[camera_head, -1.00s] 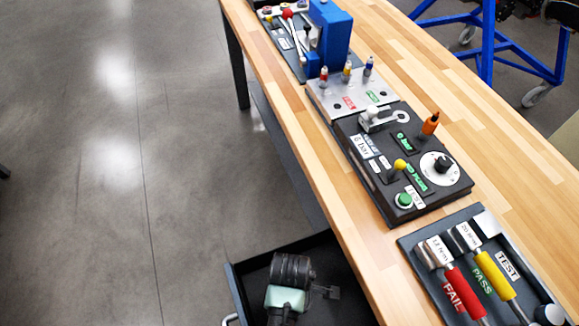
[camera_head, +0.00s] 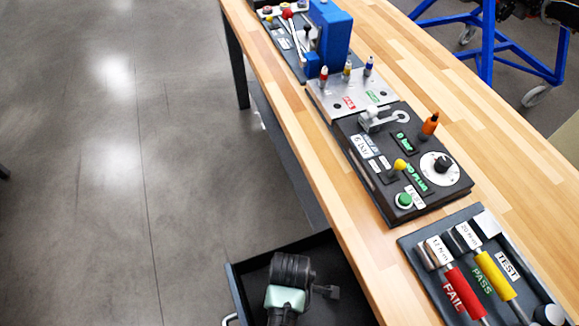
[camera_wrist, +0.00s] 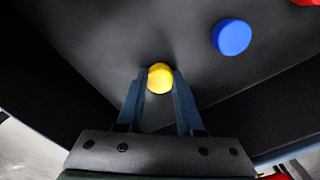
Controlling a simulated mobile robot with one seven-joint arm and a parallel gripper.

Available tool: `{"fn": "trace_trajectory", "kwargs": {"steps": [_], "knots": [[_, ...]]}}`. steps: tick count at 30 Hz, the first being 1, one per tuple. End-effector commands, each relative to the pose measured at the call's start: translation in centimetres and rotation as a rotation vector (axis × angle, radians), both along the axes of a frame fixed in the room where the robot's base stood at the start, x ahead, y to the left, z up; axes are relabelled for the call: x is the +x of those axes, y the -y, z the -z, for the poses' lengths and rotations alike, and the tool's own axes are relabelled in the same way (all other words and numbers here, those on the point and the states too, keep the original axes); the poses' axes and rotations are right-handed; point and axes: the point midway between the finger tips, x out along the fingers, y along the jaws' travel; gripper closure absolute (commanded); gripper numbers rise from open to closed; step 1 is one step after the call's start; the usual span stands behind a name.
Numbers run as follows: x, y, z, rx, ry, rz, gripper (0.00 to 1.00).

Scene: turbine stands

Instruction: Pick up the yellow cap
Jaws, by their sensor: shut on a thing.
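In the wrist view the yellow cap (camera_wrist: 160,78) is a round yellow piece between the two blue fingertips of my gripper (camera_wrist: 161,74). The fingers are shut on its sides, and the cap's lower part is partly hidden between them. It is over the dark floor of a drawer or bin. I cannot tell whether it touches that floor. In the head view the end of my arm is inside the dark open drawer (camera_head: 240,279) under the bench. The cap cannot be seen there.
A blue cap (camera_wrist: 232,37) lies to the right of the yellow one, and a red piece (camera_wrist: 306,2) shows at the top right corner. Dark drawer walls rise close on both sides. The wooden bench (camera_head: 305,160) above holds a black control box (camera_head: 385,205) and a tool tray (camera_head: 407,246).

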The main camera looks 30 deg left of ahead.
Motion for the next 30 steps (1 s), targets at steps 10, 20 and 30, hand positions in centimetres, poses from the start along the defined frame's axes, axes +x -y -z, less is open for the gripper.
{"fn": "trace_trajectory", "kwargs": {"steps": [10,20,30], "knots": [[0.0,0.0,0.0,0.0,0.0,0.0,1.0],[0.0,0.0,0.0,0.0,0.0,0.0,1.0],[0.2,0.0,-3.9,0.002,0.005,0.001,1.0]]}}
